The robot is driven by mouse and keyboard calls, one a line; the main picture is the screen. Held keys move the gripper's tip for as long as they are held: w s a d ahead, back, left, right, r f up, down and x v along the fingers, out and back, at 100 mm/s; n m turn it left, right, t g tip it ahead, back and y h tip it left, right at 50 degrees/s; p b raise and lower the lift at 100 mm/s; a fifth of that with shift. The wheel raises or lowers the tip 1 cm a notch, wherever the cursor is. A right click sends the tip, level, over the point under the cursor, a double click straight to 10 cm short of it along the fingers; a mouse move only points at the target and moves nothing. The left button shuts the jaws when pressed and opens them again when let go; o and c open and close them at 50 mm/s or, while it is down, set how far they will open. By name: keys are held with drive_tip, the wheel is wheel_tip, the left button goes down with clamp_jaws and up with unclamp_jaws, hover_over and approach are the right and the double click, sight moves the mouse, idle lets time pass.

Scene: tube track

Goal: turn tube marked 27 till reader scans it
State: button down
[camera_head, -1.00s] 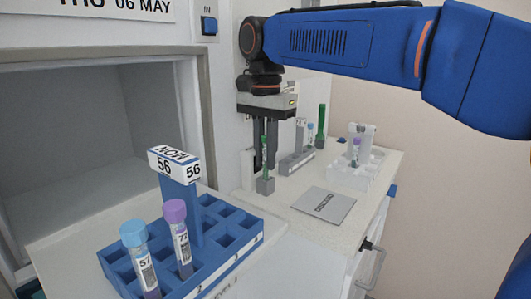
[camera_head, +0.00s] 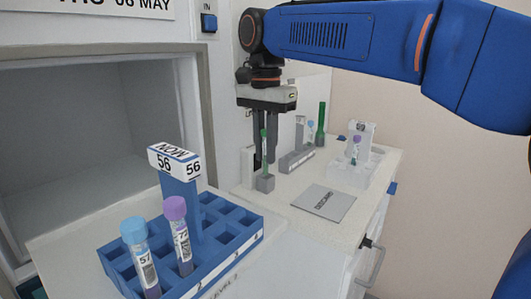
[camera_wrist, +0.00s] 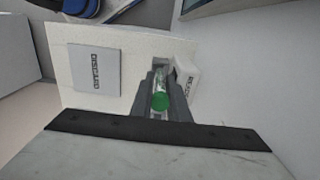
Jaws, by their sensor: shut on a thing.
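My gripper (camera_head: 264,158) points down at the near left of the white counter, shut on a slim green-capped tube (camera_head: 264,143). The tube is upright over a small grey block (camera_head: 265,184); I cannot tell whether its foot is seated in it. In the wrist view the green cap (camera_wrist: 160,102) shows between the two dark fingers. The number on this tube cannot be read. A white block with dark lettering (camera_wrist: 187,80), perhaps the reader, stands close beside the fingers; no scan light can be made out.
A blue rack (camera_head: 225,262) with tubes marked 57 and 72 and a sign 56 stands in front. A grey discard plate (camera_head: 323,203) lies on the counter.

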drive_tip(key=shift+r, duration=0.45)
drive_tip(key=shift+f, duration=1.05)
idle(1.5)
drive_tip(key=shift+r, duration=0.1)
drive_tip(key=shift+r, duration=0.95)
drive_tip(key=shift+f, duration=1.05)
idle(1.3)
drive_tip(key=shift+r, duration=0.1)
drive_tip(key=shift+r, duration=0.95)
drive_tip(key=c, duration=1.6)
unclamp_jaws()
